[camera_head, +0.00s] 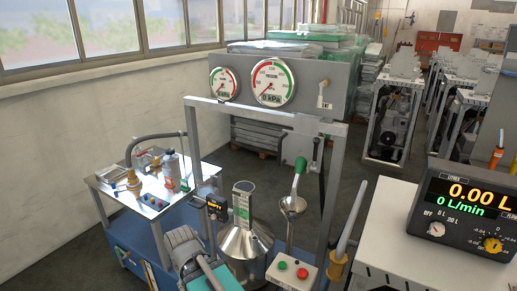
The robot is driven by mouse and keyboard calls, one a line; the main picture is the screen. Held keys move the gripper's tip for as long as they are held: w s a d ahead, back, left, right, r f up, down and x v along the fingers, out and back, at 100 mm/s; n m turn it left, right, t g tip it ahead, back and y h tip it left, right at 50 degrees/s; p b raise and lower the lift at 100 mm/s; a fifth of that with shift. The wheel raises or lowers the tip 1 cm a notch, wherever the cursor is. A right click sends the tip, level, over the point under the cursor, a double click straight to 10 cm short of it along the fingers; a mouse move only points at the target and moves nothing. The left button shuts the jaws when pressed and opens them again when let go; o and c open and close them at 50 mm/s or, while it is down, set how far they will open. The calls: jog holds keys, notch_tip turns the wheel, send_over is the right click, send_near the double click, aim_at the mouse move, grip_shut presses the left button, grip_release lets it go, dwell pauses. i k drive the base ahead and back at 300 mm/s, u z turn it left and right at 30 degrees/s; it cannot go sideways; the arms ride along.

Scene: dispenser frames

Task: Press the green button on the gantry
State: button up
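The gantry (330,190) is a grey metal frame with a panel across its top carrying two round dial gauges. A small light control box (288,283) sits low at its front, near the bottom edge of the head view. The green button (282,265) is on the left of the box's face, and a red button (302,273) is to its right. Nothing visibly covers the green button. I cannot make out my gripper in this view.
A steel funnel-shaped vessel (246,242) stands left of the box. A green-handled lever (299,166) rises behind it. A bench with bottles and fittings (130,195) is at left. A black flow meter (465,213) stands on a light cabinet at right.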

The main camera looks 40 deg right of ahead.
aim_at(282, 265)
jog(key=z, duration=1.3)
